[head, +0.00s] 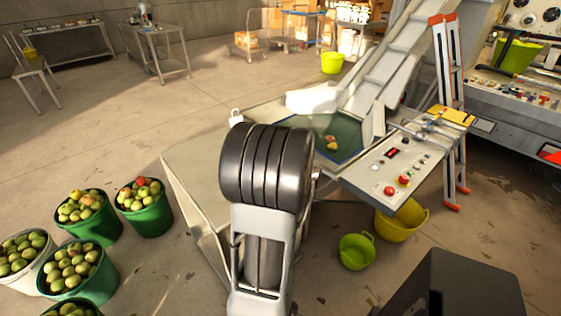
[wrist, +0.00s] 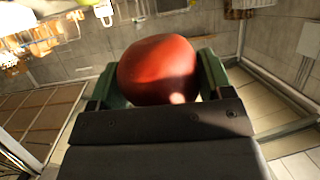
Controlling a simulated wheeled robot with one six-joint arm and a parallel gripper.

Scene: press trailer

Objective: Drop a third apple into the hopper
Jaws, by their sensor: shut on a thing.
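In the wrist view my gripper (wrist: 160,86) is shut on a red apple (wrist: 157,66), with a green finger on each side of it. In the head view my own arm hides the gripper and this apple. The hopper (head: 346,140) is the dark green basin at the foot of the conveyor. Two apples (head: 331,142) lie in it, one reddish and one yellowish. I cannot tell whether the held apple is over the hopper.
Green buckets of apples (head: 143,222) and a white bucket (head: 22,285) stand at the lower left. A control panel (head: 385,170) with red buttons juts out right of the hopper. An orange ladder (head: 448,110) stands beyond it. Yellow (head: 405,228) and green tubs (head: 356,255) sit below.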

